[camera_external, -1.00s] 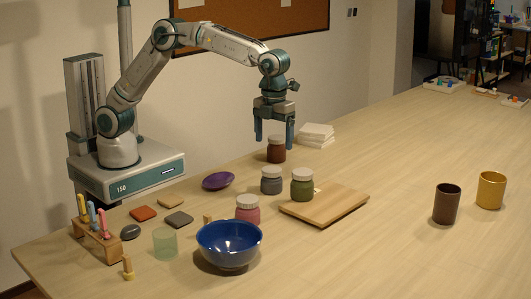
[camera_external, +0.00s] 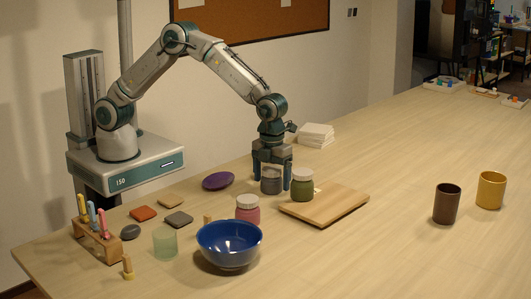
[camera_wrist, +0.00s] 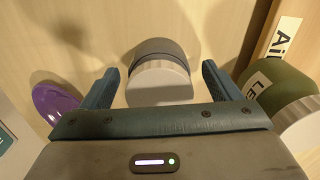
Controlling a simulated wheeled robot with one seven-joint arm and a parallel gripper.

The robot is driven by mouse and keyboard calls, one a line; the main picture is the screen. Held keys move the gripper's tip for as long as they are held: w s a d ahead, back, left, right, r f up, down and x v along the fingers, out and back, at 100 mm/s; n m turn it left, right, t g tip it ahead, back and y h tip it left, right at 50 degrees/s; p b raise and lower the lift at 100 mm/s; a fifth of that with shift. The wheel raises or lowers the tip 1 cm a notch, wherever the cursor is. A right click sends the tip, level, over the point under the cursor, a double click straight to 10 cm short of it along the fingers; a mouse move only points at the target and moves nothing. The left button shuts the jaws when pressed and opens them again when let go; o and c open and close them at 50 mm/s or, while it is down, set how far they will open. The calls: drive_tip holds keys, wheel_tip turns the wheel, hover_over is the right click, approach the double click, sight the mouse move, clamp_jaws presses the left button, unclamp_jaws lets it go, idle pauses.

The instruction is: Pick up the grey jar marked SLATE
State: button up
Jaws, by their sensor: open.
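The grey jar (camera_external: 271,183) with its pale lid stands upright on the table. In the wrist view the jar (camera_wrist: 158,52) lies between my two fingers, its lid nearest the palm. Its label does not show in either view. My gripper (camera_external: 272,180) is low over the jar, pointing down and open, one finger on each side. In the wrist view my gripper (camera_wrist: 160,75) shows a gap between each finger and the lid; how far down the fingers reach is hard to tell.
A purple dish (camera_external: 218,181) is on the left. A pink jar (camera_external: 247,209) and blue bowl (camera_external: 229,246) stand in front.

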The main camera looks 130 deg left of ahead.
drive_tip(key=c, duration=1.2)
drive_tip(key=shift+r, duration=0.1)
